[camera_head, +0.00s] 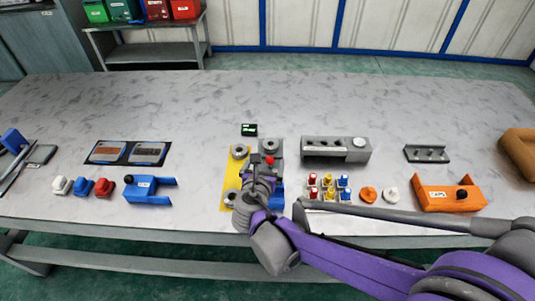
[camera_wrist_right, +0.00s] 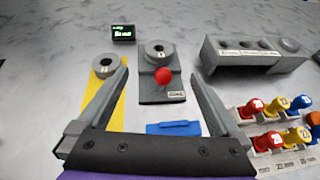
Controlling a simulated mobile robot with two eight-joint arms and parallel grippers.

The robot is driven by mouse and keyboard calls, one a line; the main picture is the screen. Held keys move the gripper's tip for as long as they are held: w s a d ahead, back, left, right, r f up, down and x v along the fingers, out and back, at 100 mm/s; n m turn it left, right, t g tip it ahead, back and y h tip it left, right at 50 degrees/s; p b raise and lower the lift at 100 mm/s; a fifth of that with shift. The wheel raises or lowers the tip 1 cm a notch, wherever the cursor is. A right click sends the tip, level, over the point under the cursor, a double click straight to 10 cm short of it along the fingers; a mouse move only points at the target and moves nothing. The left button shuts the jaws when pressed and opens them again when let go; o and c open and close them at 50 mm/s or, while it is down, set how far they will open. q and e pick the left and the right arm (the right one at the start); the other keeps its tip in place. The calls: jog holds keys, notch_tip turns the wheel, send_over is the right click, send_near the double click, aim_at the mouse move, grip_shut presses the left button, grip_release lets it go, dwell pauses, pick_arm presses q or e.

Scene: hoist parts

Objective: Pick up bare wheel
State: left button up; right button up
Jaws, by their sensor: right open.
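Plain grey ring-shaped wheels lie on a yellow mat (camera_head: 229,176). One wheel (camera_head: 239,151) is at the mat's far end and another wheel (camera_head: 231,197) at its near end. In the right wrist view the far wheel (camera_wrist_right: 105,66) lies left of the left fingertip. Another grey wheel-like part (camera_wrist_right: 158,50) sits on a grey fixture (camera_wrist_right: 150,90) with a red ball knob (camera_wrist_right: 164,76). My right gripper (camera_wrist_right: 158,78) is open and empty, its fingers either side of the fixture in that view; in the head view it (camera_head: 262,175) hides part of the fixture. My left gripper is out of view.
A small display (camera_head: 249,130) stands behind the mat. A blue part (camera_head: 278,196) lies near the fixture. Right are several coloured pegs (camera_head: 328,188) and a grey block (camera_head: 335,149). A blue holder (camera_head: 150,191) stands left. The table's back is clear.

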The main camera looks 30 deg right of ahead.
aim_at(270, 146)
jog(key=shift+w+f+n, duration=0.15)
jog(key=shift+w+n, duration=0.15)
jog(key=x, duration=0.4)
jog(key=shift+w+b, duration=0.15)
jog(key=shift+b, duration=0.15)
jog(key=shift+b+x, duration=0.4)
jog(key=shift+x, duration=2.65)
jog(key=shift+d, duration=0.15)
jog(key=shift+c, duration=0.3)
grip_shut()
